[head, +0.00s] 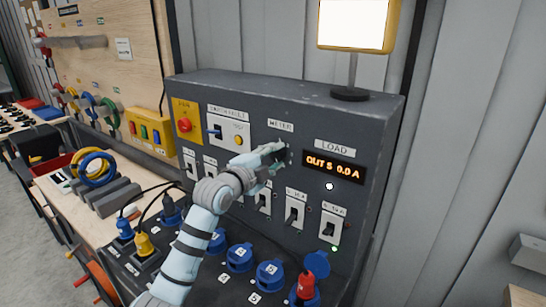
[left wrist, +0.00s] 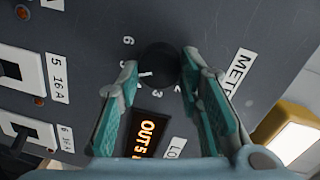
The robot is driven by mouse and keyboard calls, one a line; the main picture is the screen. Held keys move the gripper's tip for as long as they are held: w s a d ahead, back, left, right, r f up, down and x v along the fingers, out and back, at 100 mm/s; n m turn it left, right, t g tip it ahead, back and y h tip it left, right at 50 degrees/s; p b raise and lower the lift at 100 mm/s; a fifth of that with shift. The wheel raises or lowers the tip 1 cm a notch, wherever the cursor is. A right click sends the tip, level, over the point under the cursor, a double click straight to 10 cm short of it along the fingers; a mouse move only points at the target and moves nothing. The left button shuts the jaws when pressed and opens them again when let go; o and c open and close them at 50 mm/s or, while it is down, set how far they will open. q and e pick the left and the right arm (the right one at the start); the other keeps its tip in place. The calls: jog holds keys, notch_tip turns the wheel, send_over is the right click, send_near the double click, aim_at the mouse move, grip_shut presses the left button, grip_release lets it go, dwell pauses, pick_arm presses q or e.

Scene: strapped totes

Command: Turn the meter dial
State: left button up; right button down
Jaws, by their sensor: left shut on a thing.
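The meter dial (left wrist: 160,62) is a round black knob on the grey panel, with a white pointer mark and printed numbers around it. My left gripper (left wrist: 161,72) has a teal finger on each side of the dial and is shut on it. In the head view my left gripper (head: 284,154) reaches the panel below the METER label (head: 281,126) and mostly hides the dial. The orange display (head: 334,167) seems to read OUT 5 and 0.0 A. My right gripper is not in view.
The grey panel (head: 225,88) carries a red button (head: 185,125), a main switch plate (head: 229,128) and several breaker switches. A lit yellow-framed screen (head: 354,24) stands on top.

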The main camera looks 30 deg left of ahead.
pick_arm(q)
jog(key=m, duration=0.8)
jog(key=shift+m+t+y+b, duration=0.3)
jog(key=shift+m, duration=0.1)
dwell(0.4)
jog(key=o, duration=0.9)
jog(key=shift+c, duration=0.2)
jog(key=o, duration=0.3)
jog(key=shift+w+f, duration=0.15)
jog(key=s, duration=1.2)
jog(key=shift+s+a, duration=0.1)
jog(key=shift+a, duration=0.25)
